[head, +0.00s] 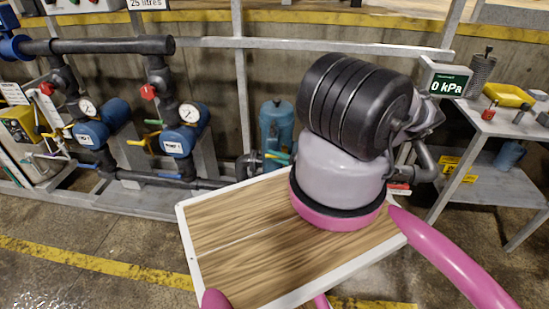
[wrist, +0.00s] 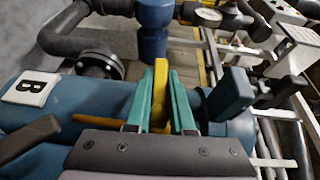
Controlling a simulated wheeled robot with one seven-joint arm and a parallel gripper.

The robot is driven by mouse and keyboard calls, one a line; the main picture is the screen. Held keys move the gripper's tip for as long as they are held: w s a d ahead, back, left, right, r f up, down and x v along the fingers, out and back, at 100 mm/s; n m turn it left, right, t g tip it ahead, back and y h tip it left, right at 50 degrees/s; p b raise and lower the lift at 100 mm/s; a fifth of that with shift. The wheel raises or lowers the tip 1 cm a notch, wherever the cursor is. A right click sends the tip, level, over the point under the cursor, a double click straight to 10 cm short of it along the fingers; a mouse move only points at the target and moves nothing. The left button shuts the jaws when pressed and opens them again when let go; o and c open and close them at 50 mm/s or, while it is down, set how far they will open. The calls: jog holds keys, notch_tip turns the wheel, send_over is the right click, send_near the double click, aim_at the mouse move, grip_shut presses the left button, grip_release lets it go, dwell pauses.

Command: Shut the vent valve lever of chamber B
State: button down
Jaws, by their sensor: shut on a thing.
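Chamber B (wrist: 80,95) is a blue cylinder with a white plate marked B (wrist: 30,88) in the wrist view. A yellow lever (wrist: 161,80) stands up between the two green fingers of my gripper (wrist: 161,100), which is shut on it. The lever's lower end and pivot are hidden behind the gripper body. An orange rod (wrist: 105,123) shows just left of the fingers. In the head view my arm covers most of this spot. Only the green fingertips of my gripper (head: 278,157) show, in front of a blue vessel (head: 277,120).
Blue pumps with gauges (head: 182,140) and dark pipes (head: 110,46) stand along the wall at left. A display (head: 447,83) reads 0 kPa. A dark blue valve body (wrist: 235,95) sits close right of the fingers.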

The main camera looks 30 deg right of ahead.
jog(key=shift+r+t+y, duration=0.1)
jog(key=shift+t+y, duration=0.2)
jog(key=shift+a, duration=0.1)
jog(key=c, duration=0.8)
grip_release()
jog(key=v, duration=1)
jog(key=shift+s+d, duration=0.25)
jog(key=shift+s, duration=0.05)
